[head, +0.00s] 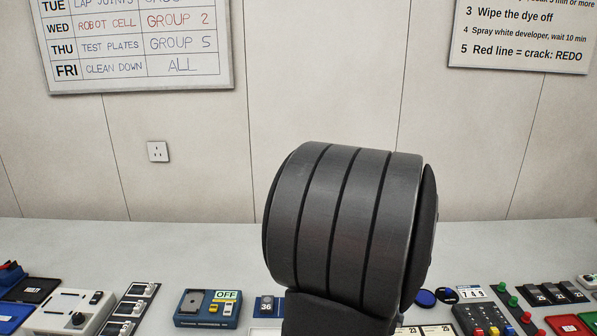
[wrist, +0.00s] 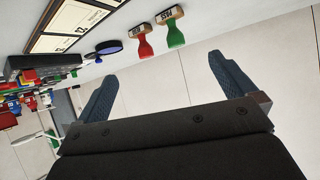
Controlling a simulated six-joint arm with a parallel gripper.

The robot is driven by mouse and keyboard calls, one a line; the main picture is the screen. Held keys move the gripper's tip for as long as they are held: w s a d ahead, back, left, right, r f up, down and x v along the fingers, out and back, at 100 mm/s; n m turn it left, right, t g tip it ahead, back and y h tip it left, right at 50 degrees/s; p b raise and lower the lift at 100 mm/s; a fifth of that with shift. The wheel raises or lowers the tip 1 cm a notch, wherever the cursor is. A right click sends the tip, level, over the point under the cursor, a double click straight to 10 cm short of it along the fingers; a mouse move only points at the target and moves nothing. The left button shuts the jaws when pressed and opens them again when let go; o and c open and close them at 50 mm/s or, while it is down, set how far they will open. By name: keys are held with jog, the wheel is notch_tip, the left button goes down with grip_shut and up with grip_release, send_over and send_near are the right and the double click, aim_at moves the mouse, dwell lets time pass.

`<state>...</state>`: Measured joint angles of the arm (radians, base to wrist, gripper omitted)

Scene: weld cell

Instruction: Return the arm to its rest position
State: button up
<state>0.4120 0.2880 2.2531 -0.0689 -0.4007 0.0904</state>
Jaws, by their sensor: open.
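My gripper (wrist: 160,85) shows in the wrist view with its two blue fingers spread wide apart. It is open, and nothing is between the fingers. The wrist view is tilted, with the bench top along its upper left and the pale wall panels behind the fingers. In the head view a large dark ribbed part of my own arm stands up in the middle and hides part of the bench behind it. My gripper is not visible in the head view.
The grey bench (head: 140,250) carries a blue box marked OFF (head: 208,308), a white control box (head: 68,312), switch panels and a black panel with coloured knobs (head: 482,318). Red (wrist: 141,40) and green (wrist: 171,30) handled stamps show in the wrist view. The bench's back strip is clear.

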jog(key=w+d+m+g, duration=0.1)
jog(key=w+d, duration=0.2)
jog(key=d, duration=0.1)
jog(key=w+d+f+m+g, duration=0.1)
jog(key=w+d, duration=0.2)
jog(key=d, duration=0.1)
jog(key=w+d+g, duration=0.2)
jog(key=w+d, duration=0.1)
jog(key=d, duration=0.1)
jog(key=shift+w+d+f+m, duration=0.15)
jog(key=shift+d+f+m, duration=0.1)
jog(key=shift+f+m, duration=0.15)
jog(key=d+f+g, duration=0.1)
jog(key=d, duration=0.1)
jog(key=w+d+f+m+g, duration=0.1)
jog(key=d, duration=0.1)
jog(key=w+d+f+g+y, duration=0.1)
jog(key=d+f, duration=0.1)
jog(key=shift+d, duration=0.3)
jog(key=shift+r, duration=0.85)
